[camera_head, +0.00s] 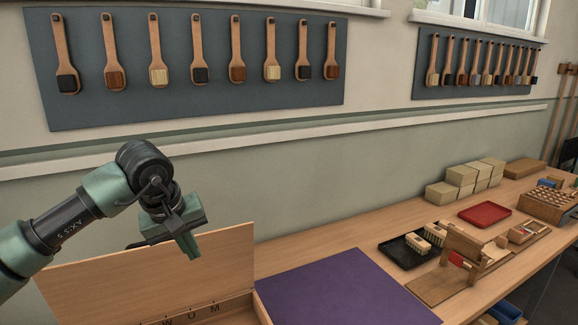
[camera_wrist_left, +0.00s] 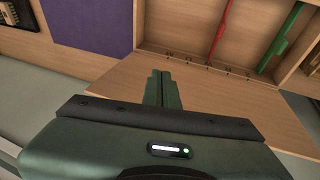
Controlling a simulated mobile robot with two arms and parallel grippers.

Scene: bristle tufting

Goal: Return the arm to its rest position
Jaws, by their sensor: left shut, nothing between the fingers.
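My left arm comes in from the left in the head view. Its gripper (camera_head: 188,238) is shut and empty, held above the open wooden box (camera_head: 200,275) in front of the wall. In the left wrist view the gripper's fingers (camera_wrist_left: 162,78) are together with nothing between them, over a wooden panel. My right gripper is in neither view.
A purple mat (camera_head: 340,285) lies on the bench. To its right are a black tray (camera_head: 398,252), a wooden fixture (camera_head: 462,255), a red tray (camera_head: 485,213) and stacked pale blocks (camera_head: 440,192). The wrist view shows a red tool (camera_wrist_left: 221,28) and a green tool (camera_wrist_left: 284,35) in box compartments.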

